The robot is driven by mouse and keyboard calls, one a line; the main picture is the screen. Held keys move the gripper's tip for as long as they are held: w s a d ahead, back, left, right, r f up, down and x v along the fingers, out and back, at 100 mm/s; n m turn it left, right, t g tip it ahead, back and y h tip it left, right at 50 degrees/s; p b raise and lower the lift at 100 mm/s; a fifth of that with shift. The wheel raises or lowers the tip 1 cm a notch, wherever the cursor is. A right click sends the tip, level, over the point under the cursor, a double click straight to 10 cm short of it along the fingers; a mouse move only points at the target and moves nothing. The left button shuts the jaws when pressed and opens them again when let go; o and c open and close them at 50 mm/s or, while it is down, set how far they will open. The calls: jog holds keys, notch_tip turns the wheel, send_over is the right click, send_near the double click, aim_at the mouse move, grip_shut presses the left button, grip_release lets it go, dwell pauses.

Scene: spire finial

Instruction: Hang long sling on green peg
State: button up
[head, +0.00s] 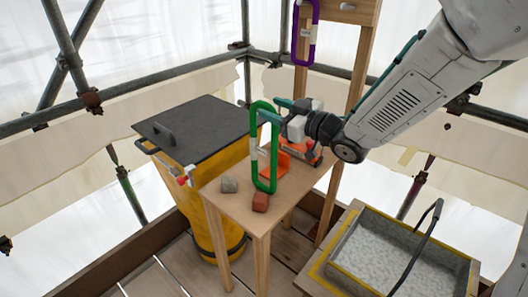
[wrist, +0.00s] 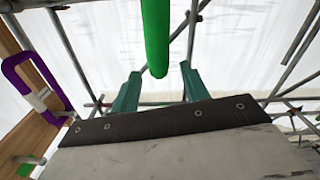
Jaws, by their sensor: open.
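A long green sling (head: 275,165), a narrow closed loop with a pale tag, stands upright over the small wooden table in the head view. My gripper (head: 268,113) is at its upper part, with teal fingers spread. In the wrist view a green bar of the sling (wrist: 156,40) comes down from the top between the open fingertips (wrist: 160,82), with gaps on both sides. A purple sling (head: 315,45) hangs on the wooden post, its top cut off; it also shows in the wrist view (wrist: 58,92). A small green patch (wrist: 25,170) shows at lower left; I cannot tell whether it is the peg.
The wooden table (head: 230,205) carries a grey stone (head: 229,184), a red block (head: 260,202) and an orange object (head: 297,148). A yellow bin with a black lid (head: 205,125) stands at left. A tray of grey material (head: 395,250) is front right. Scaffold tubes surround the deck.

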jog(key=shift+x, duration=1.35)
grip_shut()
